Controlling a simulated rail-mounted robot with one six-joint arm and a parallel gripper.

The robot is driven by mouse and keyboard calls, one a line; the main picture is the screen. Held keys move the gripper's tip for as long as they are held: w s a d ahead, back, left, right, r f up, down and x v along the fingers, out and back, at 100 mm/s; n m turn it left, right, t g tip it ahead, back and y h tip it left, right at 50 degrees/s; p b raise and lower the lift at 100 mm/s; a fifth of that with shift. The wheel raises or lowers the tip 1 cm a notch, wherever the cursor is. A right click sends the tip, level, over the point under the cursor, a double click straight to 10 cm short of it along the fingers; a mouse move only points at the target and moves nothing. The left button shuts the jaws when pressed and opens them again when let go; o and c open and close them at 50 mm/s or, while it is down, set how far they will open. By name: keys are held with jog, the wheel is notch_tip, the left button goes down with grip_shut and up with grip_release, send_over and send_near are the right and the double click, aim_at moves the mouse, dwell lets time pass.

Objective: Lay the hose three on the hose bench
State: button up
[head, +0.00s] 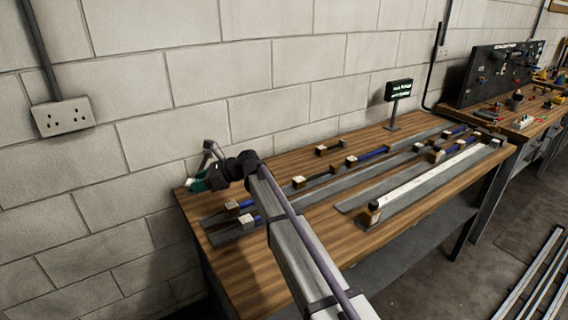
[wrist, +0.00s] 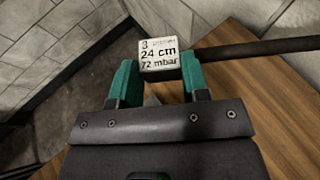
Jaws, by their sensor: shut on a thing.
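My gripper (wrist: 159,72) has its teal fingers on either side of a pale end block (wrist: 158,56) marked "3", "24 cm" and "72 mbar". A dark hose (wrist: 262,46) runs from this block to the right edge of the wrist view, so its far end is out of view. In the head view my gripper (head: 197,184) is at the left end of the wooden hose bench (head: 262,279), near the wall. There the held hose is mostly hidden by my wrist. The bench top also shows in the wrist view (wrist: 248,90) below the hose.
Grey strips on the bench carry several blue and dark hoses with wooden end blocks (head: 298,182). A small display (head: 399,90) stands at the back. The left front is bare.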

jog(key=w+d+m+t+h, duration=0.6)
jog(key=w+d+m+t, duration=0.65)
jog(key=w, duration=0.55)
jog(key=shift+n+g, duration=0.55)
jog(key=f+b, duration=0.3)
jog(key=d+f+b, duration=0.1)
jog(key=f+b, duration=0.2)
jog(key=b, duration=0.1)
jog(key=f+b, duration=0.3)
jog(key=f, duration=0.1)
jog(key=shift+d, duration=0.35)
jog(key=shift+r, duration=0.25)
jog(key=shift+f, duration=0.25)
jog(key=o, duration=1.2)
jog(key=shift+r, duration=0.1)
jog(key=shift+c, duration=0.2)
